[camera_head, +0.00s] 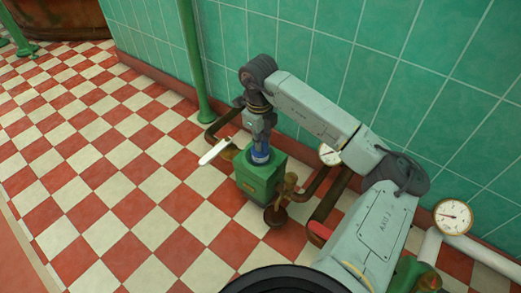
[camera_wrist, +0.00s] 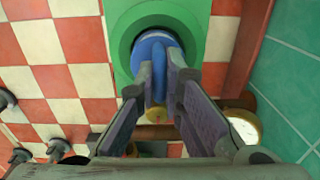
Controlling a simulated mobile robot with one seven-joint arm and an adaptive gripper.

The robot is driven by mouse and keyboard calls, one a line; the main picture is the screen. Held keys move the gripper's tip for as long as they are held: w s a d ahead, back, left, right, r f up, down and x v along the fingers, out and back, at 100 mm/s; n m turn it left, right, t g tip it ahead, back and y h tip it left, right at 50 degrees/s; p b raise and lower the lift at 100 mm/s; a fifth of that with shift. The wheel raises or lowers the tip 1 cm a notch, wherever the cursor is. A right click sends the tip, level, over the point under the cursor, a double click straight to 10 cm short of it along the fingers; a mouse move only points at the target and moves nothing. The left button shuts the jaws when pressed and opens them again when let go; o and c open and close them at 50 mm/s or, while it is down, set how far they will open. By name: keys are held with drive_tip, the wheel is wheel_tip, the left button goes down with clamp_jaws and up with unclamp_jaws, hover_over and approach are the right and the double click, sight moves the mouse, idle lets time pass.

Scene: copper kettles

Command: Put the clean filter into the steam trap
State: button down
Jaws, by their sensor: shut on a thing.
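The steam trap is a green box (camera_head: 258,182) standing on the floor near the wall. Its round opening shows in the wrist view, ringed by a green rim (camera_wrist: 122,45). A round blue filter (camera_wrist: 158,40) with an upright blue grip sits at this opening; it also shows as a blue band (camera_head: 260,157) in the head view. My gripper (camera_wrist: 159,78) is shut on the filter's blue grip. In the head view my gripper (camera_head: 260,146) points down over the trap. The filter's lower part is hidden, so its depth in the opening cannot be told.
A white lever (camera_head: 214,151) sticks out left of the trap. Brown pipes (camera_head: 318,184) and a pressure gauge (camera_head: 329,154) are close on its right. A dark cup (camera_head: 275,215) is in front. A green post (camera_head: 195,65) stands behind. The checkered floor (camera_head: 110,180) at left is clear.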

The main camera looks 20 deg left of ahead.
drive_tip(key=shift+f+b, duration=0.55)
drive_tip(key=shift+f, duration=1.1)
drive_tip(key=shift+f, duration=0.2)
drive_tip(key=c, duration=1.7)
unclamp_jaws()
drive_tip(key=shift+r, duration=0.1)
drive_tip(key=r+p, duration=0.4)
drive_tip(key=r, duration=0.8)
drive_tip(key=shift+s+r, duration=0.1)
drive_tip(key=shift+s, duration=0.1)
drive_tip(key=shift+a, duration=0.1)
